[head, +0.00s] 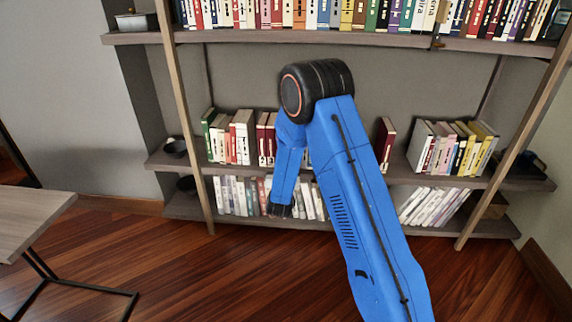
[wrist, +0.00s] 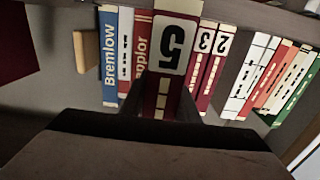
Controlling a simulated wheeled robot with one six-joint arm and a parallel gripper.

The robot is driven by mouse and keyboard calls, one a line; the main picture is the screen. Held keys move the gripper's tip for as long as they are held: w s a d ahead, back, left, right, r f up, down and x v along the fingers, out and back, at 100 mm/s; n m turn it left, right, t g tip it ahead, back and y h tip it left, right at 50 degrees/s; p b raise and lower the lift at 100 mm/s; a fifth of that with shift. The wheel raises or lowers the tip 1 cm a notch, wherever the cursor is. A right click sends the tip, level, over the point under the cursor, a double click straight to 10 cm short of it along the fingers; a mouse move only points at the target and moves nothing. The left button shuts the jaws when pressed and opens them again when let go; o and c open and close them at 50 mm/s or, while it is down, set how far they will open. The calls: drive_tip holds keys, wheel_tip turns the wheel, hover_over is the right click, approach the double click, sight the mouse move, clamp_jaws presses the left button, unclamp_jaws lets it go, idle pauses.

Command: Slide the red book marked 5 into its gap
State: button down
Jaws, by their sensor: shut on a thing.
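The red book marked 5 (wrist: 172,45) stands out large in the middle of the wrist view, its spine toward the camera. My gripper (wrist: 163,108) is shut on it, with dark fingers at both sides. The book is in front of the row, between a red book (wrist: 138,45) on its left and red books marked 3 (wrist: 207,45) and 2 (wrist: 222,45) on its right. The space behind it is hidden, so how deep it sits cannot be told. In the head view my gripper (head: 280,210) is at the arm's lower end; the held book cannot be made out there.
A blue book (wrist: 109,60) and a wooden block (wrist: 84,50) stand left of the row in the wrist view. White, red and green books (wrist: 262,75) stand to the right. In the head view a lone dark red book (head: 385,142) stands right of my arm; shelf posts (head: 182,110) flank the bay.

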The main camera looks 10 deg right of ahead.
drive_tip(key=shift+w+d, duration=0.1)
drive_tip(key=shift+w, duration=0.2)
drive_tip(key=shift+w+d, duration=0.1)
drive_tip(key=shift+w, duration=0.25)
drive_tip(key=shift+w+d, duration=0.1)
drive_tip(key=shift+w, duration=0.25)
drive_tip(key=shift+w+d, duration=0.1)
drive_tip(key=shift+w, duration=0.15)
drive_tip(key=shift+w+d, duration=0.15)
drive_tip(key=shift+w, duration=0.3)
drive_tip(key=shift+w+d+r, duration=0.1)
drive_tip(key=shift+w+d, duration=0.1)
drive_tip(key=shift+w, duration=0.45)
drive_tip(key=shift+w, duration=0.15)
idle(0.4)
drive_tip(key=shift+x, duration=0.9)
